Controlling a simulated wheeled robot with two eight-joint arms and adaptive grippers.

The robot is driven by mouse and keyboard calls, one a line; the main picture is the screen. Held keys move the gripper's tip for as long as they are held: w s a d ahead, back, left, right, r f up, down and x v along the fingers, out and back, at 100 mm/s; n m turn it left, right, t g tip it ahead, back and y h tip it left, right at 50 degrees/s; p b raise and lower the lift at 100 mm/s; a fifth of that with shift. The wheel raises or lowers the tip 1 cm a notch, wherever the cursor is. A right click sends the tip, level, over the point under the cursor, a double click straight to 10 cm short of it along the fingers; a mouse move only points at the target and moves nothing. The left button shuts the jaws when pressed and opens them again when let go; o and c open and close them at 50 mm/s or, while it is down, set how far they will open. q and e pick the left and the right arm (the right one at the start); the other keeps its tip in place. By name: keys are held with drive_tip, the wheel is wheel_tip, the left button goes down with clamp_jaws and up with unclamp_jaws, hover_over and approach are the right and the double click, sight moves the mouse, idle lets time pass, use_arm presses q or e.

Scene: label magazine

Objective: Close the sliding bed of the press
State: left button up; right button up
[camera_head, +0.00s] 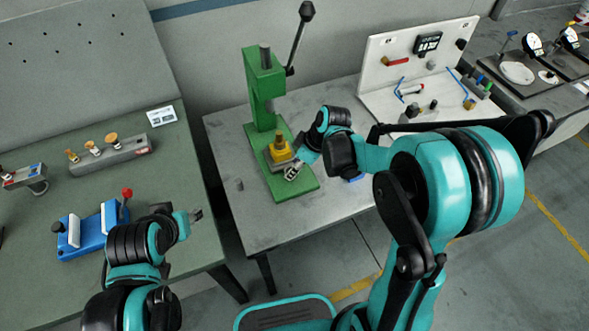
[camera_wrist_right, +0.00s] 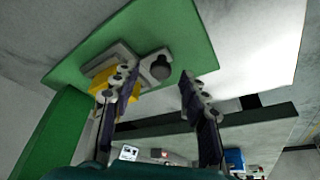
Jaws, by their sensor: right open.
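The green press (camera_head: 262,75) stands on the grey table, with a long black lever rising at its top right. Its sliding bed (camera_head: 284,162) is a pale plate with a yellow block (camera_head: 279,148) on it, low on the green base. In the right wrist view the bed (camera_wrist_right: 124,57) carries a dark round knob (camera_wrist_right: 161,66), and the yellow block (camera_wrist_right: 127,82) is partly behind a finger. My right gripper (camera_head: 292,172) is at the front of the bed; its fingers (camera_wrist_right: 155,88) are apart with nothing between them. My left gripper (camera_head: 195,214) is by the left bench; its finger opening is too small to tell.
A blue vise (camera_head: 88,232) with a red-knobbed handle and a grey block with brass knobs (camera_head: 110,154) sit on the left green bench. A white tool board (camera_head: 415,65) stands at the table's right. The table's front left is mostly clear.

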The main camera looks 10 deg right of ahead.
sight(283, 166)
drive_tip(key=shift+w+a+f, duration=0.1)
drive_tip(key=shift+a+f, duration=0.2)
drive_tip(key=shift+f, duration=0.3)
clamp_jaws()
drive_tip(key=shift+w+a, duration=0.2)
drive_tip(key=shift+w, duration=0.75)
drive_tip(key=shift+w+a, duration=0.15)
drive_tip(key=shift+w, duration=0.75)
unclamp_jaws()
drive_tip(key=shift+s, duration=0.1)
